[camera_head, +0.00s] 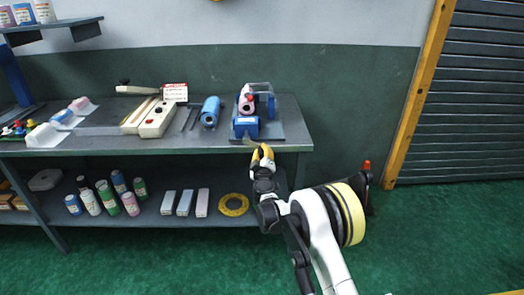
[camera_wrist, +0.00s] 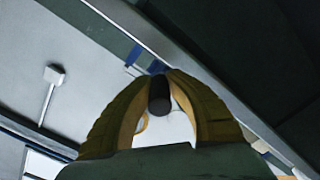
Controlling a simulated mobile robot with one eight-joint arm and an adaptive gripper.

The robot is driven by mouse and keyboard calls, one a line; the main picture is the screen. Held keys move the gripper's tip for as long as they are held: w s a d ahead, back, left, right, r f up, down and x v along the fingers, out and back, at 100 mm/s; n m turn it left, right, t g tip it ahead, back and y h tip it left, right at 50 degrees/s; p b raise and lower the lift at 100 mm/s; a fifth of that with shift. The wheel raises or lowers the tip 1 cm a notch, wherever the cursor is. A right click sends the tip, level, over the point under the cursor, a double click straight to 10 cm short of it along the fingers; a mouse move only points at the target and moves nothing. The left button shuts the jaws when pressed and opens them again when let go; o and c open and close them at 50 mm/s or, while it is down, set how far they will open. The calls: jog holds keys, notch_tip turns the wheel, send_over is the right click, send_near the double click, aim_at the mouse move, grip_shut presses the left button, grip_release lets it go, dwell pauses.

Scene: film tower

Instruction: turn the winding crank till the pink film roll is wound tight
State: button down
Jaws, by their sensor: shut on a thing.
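The pink film roll (camera_head: 246,103) sits in a blue winding stand (camera_head: 246,126) at the right end of the workbench. How tightly the film is wound is too small to tell. My gripper (camera_head: 262,153) is at the bench's front edge, just in front of the stand. In the wrist view its yellow fingers (camera_wrist: 158,80) are closed around the dark round handle of the winding crank (camera_wrist: 159,96). In the head view the crank handle is hidden by my gripper.
A blue roll (camera_head: 210,111) and a cream sealer-like device (camera_head: 157,119) stand left of the winder. A lower shelf (camera_head: 150,214) holds bottles, boxes and a yellow ring (camera_head: 233,205). An orange post (camera_head: 412,95) and a shutter are at right.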

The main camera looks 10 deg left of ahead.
jog(key=shift+a, duration=0.15)
jog(key=c, duration=1.3)
grip_release()
jog(key=shift+o, duration=0.2)
jog(key=v, duration=1.2)
